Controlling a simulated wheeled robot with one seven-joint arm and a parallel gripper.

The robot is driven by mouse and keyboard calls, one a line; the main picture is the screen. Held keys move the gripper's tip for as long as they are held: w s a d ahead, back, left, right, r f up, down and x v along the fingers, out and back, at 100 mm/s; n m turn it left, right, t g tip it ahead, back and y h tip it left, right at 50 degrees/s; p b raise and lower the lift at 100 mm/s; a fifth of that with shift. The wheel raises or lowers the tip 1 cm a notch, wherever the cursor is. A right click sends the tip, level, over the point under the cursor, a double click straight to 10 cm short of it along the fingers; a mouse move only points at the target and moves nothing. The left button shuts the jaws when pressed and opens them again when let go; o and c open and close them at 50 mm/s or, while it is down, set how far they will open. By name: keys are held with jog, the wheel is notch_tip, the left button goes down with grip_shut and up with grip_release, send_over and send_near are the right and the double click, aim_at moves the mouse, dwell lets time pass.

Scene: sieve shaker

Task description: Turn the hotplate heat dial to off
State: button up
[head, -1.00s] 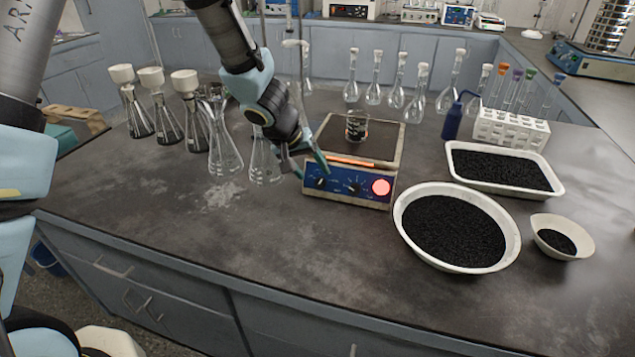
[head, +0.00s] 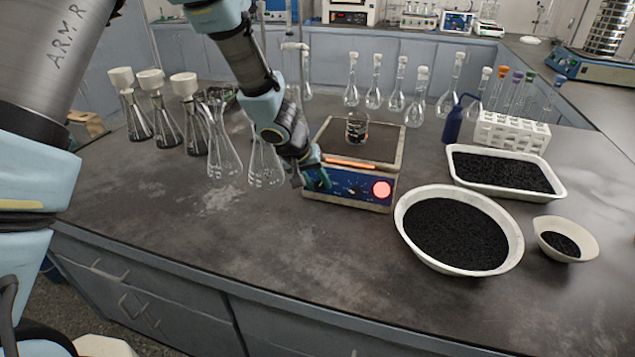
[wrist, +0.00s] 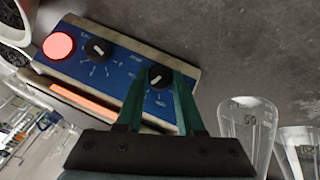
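The hotplate (head: 345,203) stands on the bench with a blue front panel, two black dials and a glowing red round light (head: 382,189). My gripper (head: 318,180) is at the panel's left end in the head view and hides the left dial there. In the wrist view the gripper's two green fingers (wrist: 158,82) are apart, one on each side of that dial (wrist: 160,76). I cannot tell whether they touch it. The other dial (wrist: 97,48) is free, beside the red light. The dial labels are too small to read.
A beaker (head: 357,127) stands on the hotplate's top (head: 385,147). Conical flasks (head: 265,165) stand close to the left of my gripper. A round bowl (head: 403,222) and a tray (head: 500,190) of black grains are on the right. The bench front is clear.

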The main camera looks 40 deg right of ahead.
grip_shut()
